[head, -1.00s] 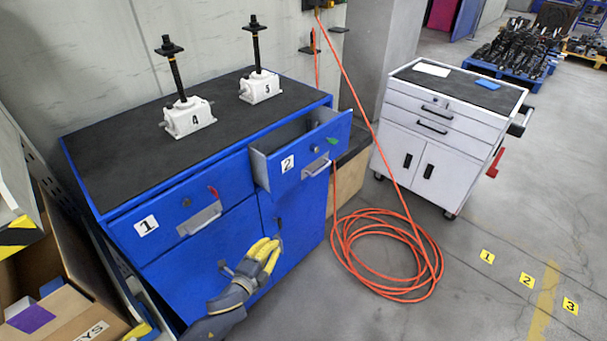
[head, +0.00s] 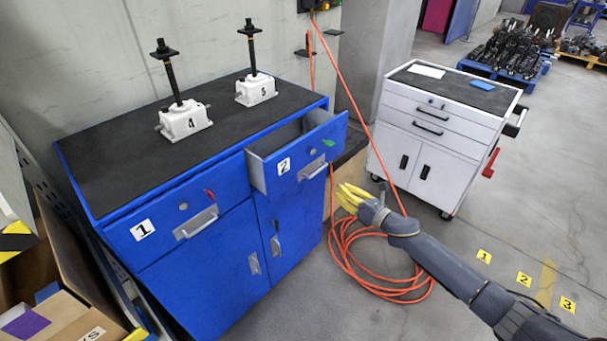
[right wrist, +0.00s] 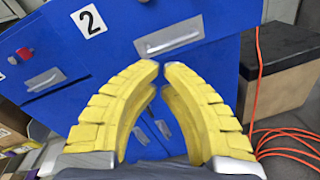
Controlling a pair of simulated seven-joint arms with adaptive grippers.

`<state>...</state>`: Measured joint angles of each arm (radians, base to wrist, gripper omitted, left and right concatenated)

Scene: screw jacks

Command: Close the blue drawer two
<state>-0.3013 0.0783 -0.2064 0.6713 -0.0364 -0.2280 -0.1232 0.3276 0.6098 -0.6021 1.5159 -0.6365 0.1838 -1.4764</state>
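The blue drawer two (head: 298,165) is pulled out of the blue cabinet (head: 190,262), and its open inside shows behind the front. Its front carries a "2" label, a silver handle (head: 314,168), a lock and a green tag. My right gripper (head: 340,195) has yellow fingers and is in front of the drawer, below and right of its handle, apart from it. In the right wrist view the fingertips (right wrist: 161,66) nearly meet with nothing between them. The handle (right wrist: 168,38) and "2" label show beyond them. My left gripper is out of view.
Two white screw jacks (head: 184,121) (head: 256,89) stand on the cabinet top. An orange hose (head: 380,285) hangs down and lies coiled on the floor. A white tool cart (head: 440,130) stands to the right.

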